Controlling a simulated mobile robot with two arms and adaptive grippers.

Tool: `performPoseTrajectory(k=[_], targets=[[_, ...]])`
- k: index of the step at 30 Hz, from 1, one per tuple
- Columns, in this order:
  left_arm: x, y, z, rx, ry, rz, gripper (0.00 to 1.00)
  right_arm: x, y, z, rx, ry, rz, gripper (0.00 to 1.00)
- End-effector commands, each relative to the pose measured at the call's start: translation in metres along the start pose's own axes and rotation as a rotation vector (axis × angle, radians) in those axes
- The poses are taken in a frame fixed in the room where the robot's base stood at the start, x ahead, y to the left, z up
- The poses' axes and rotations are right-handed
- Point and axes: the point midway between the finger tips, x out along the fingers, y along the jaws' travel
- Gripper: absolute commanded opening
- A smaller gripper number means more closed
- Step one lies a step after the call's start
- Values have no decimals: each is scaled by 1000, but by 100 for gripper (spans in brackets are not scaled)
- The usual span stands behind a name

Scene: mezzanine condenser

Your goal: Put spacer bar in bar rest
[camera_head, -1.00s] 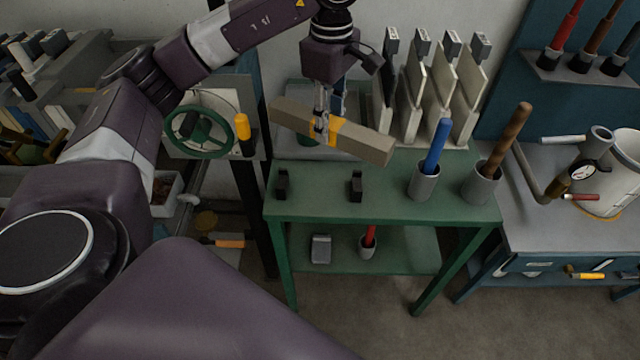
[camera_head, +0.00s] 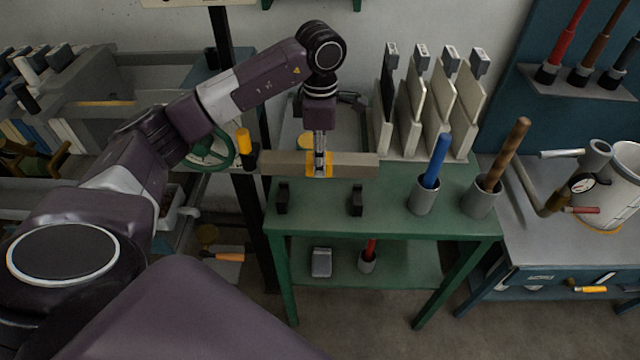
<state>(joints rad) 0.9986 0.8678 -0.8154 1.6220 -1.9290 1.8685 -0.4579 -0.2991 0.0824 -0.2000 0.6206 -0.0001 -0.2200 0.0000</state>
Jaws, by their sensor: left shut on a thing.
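The spacer bar (camera_head: 350,166) is a long grey-brown block with a yellow band at its middle. My left gripper (camera_head: 320,170) is shut on it at the yellow band. The bar hangs level, running left to right, above the green table. The bar rest is two small black brackets, left (camera_head: 282,198) and right (camera_head: 356,200), standing apart on the green table top. The bar is above and behind them in the picture, apart from both. My right gripper is not in view.
The green table (camera_head: 400,224) also holds a grey cup with a blue handle (camera_head: 437,160) and one with a brown handle (camera_head: 505,155). Several upright plates (camera_head: 430,110) stand behind. A black post and green handwheel (camera_head: 212,150) are at left. The front table top is clear.

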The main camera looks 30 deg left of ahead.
Motion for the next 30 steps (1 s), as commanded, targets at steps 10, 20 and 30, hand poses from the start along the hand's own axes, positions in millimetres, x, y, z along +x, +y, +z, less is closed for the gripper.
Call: performPoseTrajectory(k=[10,20,30], targets=[[50,1,0,0,-2,2,0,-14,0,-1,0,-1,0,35],[86,0,1,1,-2,0,0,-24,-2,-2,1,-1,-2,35],[95,1,1,1,-3,3,0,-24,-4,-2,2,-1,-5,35]])
